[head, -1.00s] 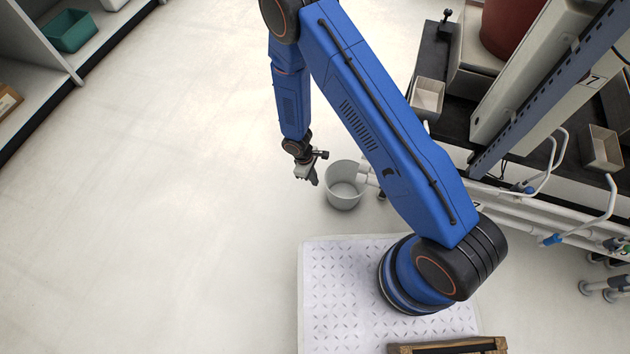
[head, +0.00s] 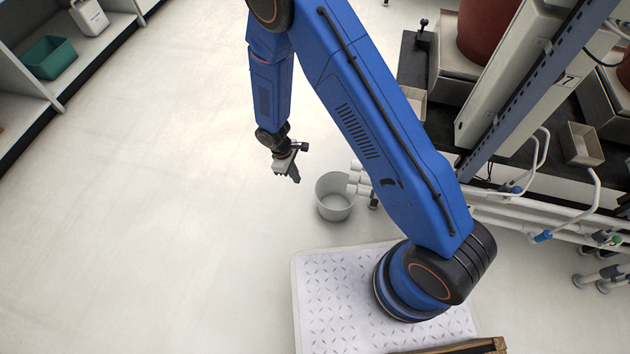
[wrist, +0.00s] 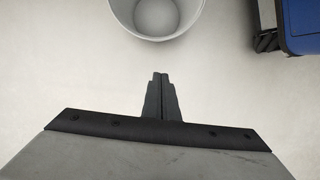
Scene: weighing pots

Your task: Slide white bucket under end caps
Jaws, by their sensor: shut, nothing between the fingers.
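The white bucket (head: 334,204) stands upright on the floor in the head view, just right of my gripper. It looks empty. Its near part shows at the top of the wrist view (wrist: 158,37), ahead of the fingertips. My gripper (head: 295,177) is shut and empty, with the fingers together in the wrist view (wrist: 160,78). A clear gap lies between the fingers and the bucket. The end caps (head: 358,176) are pale pipe ends at the left end of the bench's pipes. They are at the bucket's right rim in the head view; part of them is hidden behind my arm.
A bench with white pipes (head: 510,215), valves and a small beige bin (head: 581,145) fills the right side. A shelf with a green bin (head: 50,58) stands at the upper left. The floor left of the bucket is clear.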

